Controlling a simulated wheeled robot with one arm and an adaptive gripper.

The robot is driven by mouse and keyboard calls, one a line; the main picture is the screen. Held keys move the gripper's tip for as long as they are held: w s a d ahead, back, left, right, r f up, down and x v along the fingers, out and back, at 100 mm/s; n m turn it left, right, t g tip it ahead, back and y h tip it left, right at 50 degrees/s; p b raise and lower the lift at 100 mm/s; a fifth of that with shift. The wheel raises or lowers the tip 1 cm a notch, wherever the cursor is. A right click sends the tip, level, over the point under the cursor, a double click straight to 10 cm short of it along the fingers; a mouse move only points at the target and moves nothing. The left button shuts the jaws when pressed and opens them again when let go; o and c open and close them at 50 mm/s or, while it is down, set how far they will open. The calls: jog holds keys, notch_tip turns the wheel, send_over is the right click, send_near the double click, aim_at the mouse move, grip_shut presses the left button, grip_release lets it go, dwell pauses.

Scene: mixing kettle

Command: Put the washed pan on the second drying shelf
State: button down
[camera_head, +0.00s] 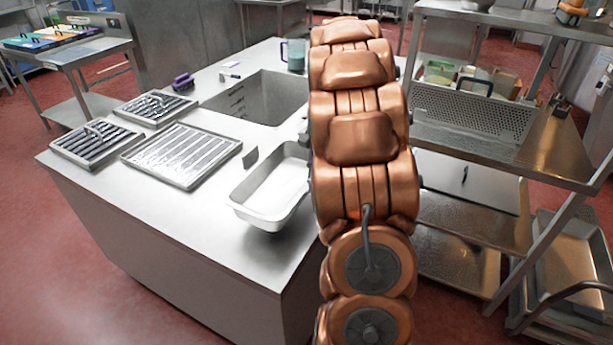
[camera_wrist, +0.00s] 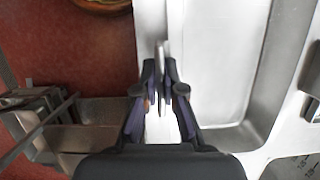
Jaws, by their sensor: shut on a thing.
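The pan (camera_head: 268,190), a deep rectangular metal one, is at the counter's right edge, level and open side up. Its right side is hidden behind my arm in the head view. In the wrist view the pan (camera_wrist: 215,60) fills the centre and right. My gripper (camera_wrist: 160,68) is shut on its near rim, with a finger on either side of the edge. The gripper is hidden in the head view. The drying rack stands right of the counter. It has a top shelf (camera_head: 500,14), a shelf with a perforated tray (camera_head: 563,150) below, and lower shelves (camera_head: 470,222).
A sink (camera_head: 262,98) and ribbed metal trays (camera_head: 182,155) are on the counter (camera_head: 200,225). A jug (camera_head: 297,55) stands at its back. A flat metal piece (camera_head: 465,182) lies on the shelf below. A metal cart (camera_head: 575,265) is at lower right.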

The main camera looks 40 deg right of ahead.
aim_at(307, 194)
jog(key=shift+w+d, duration=0.2)
jog(key=shift+w, duration=1.3)
jog(key=shift+w+f, duration=0.1)
jog(key=shift+w, duration=0.05)
jog(key=shift+w+p, duration=0.2)
jog(key=shift+p, duration=0.1)
jog(key=shift+s+f+p, duration=0.1)
jog(key=shift+f+p, duration=0.3)
jog(key=shift+f, duration=1.35)
jog(key=shift+f, duration=0.15)
jog(key=c, duration=1.3)
grip_release()
jog(key=shift+b+v, duration=0.8)
jog(key=shift+v, duration=5.3)
